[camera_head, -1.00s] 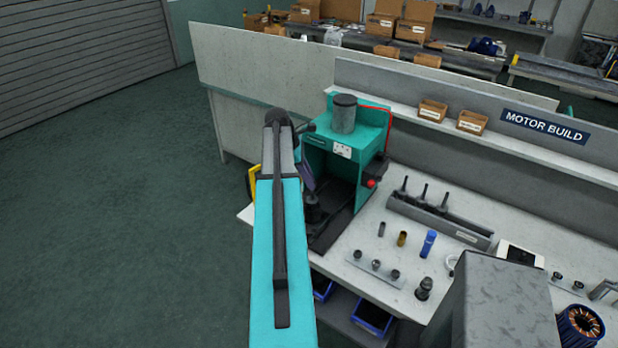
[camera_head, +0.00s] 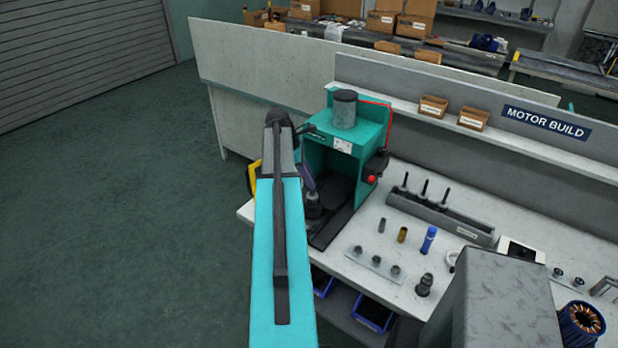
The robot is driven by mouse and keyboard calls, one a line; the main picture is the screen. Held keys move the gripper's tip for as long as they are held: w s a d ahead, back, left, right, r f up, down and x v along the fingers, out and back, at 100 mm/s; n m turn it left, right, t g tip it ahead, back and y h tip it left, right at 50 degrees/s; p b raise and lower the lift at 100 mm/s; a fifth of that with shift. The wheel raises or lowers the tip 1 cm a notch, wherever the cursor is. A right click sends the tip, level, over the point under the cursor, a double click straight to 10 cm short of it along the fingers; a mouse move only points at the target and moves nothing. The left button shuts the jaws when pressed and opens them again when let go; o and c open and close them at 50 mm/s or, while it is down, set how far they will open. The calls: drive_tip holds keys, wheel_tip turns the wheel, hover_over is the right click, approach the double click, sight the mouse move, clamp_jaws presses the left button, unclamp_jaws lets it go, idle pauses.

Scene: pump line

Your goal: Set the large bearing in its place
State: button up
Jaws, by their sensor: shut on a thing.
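My teal arm reaches forward from the bottom centre to the left end of the bench. My gripper (camera_head: 309,188) shows only in part, as a dark slanted shape to the right of the arm, in front of the teal press (camera_head: 372,133). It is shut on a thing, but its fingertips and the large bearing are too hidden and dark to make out. A dark round fixture (camera_head: 335,195) sits on the press base, close to the gripper. I cannot tell whether the held part touches it.
On the white bench (camera_head: 400,278) stand a strip with small round parts (camera_head: 376,262), a blue cylinder (camera_head: 428,240), a brass sleeve (camera_head: 402,235) and a grey rack with pegs (camera_head: 440,218). A wound stator (camera_head: 582,323) is at far right. The floor at left is clear.

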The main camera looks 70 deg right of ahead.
drive_tip(key=shift+f, duration=0.85)
drive_tip(key=o, duration=0.9)
drive_tip(key=shift+c, duration=0.2)
drive_tip(key=shift+o, duration=0.5)
drive_tip(key=shift+o, duration=0.8)
drive_tip(key=shift+r, duration=0.15)
drive_tip(key=shift+r+p, duration=0.45)
drive_tip(key=shift+r, duration=1.9)
